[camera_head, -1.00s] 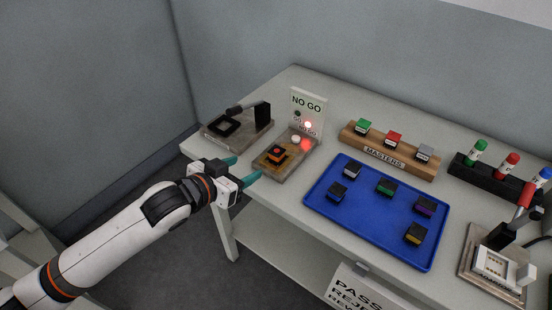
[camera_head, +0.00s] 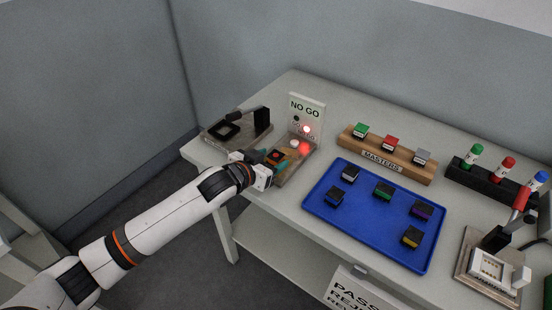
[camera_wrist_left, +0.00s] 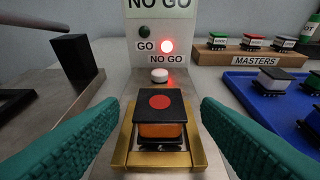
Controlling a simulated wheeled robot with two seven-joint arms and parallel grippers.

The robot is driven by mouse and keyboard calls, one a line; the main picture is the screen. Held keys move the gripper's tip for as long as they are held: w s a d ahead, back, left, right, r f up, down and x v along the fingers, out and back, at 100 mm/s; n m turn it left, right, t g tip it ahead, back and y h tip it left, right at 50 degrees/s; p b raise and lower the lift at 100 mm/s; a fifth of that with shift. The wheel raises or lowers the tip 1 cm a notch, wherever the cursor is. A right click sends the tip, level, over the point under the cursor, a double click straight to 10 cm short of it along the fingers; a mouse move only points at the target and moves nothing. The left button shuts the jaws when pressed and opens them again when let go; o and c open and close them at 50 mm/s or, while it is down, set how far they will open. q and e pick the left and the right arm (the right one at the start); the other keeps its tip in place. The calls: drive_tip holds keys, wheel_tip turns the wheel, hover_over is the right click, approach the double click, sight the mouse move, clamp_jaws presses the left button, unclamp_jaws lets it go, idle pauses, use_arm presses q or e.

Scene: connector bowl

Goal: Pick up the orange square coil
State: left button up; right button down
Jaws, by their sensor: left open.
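The orange square coil (camera_wrist_left: 161,128) has a black top with a red-orange dot. It sits in a brass-coloured nest (camera_wrist_left: 120,151) on the test fixture, and it shows partly in the head view (camera_head: 277,156). My left gripper (camera_head: 268,160) is open, its teal fingers on either side of the coil. In the left wrist view its fingers (camera_wrist_left: 160,125) flank the coil with a gap on each side. My right gripper is not in view.
Behind the coil stands a NO GO panel (camera_head: 306,107) with a lit red lamp. A dark lever fixture (camera_head: 262,118) is to its left. A blue tray (camera_head: 376,250) with several coils and a wooden MASTERS rack (camera_head: 425,172) are to its right.

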use_arm(q)
drive_tip(key=c, duration=1.1)
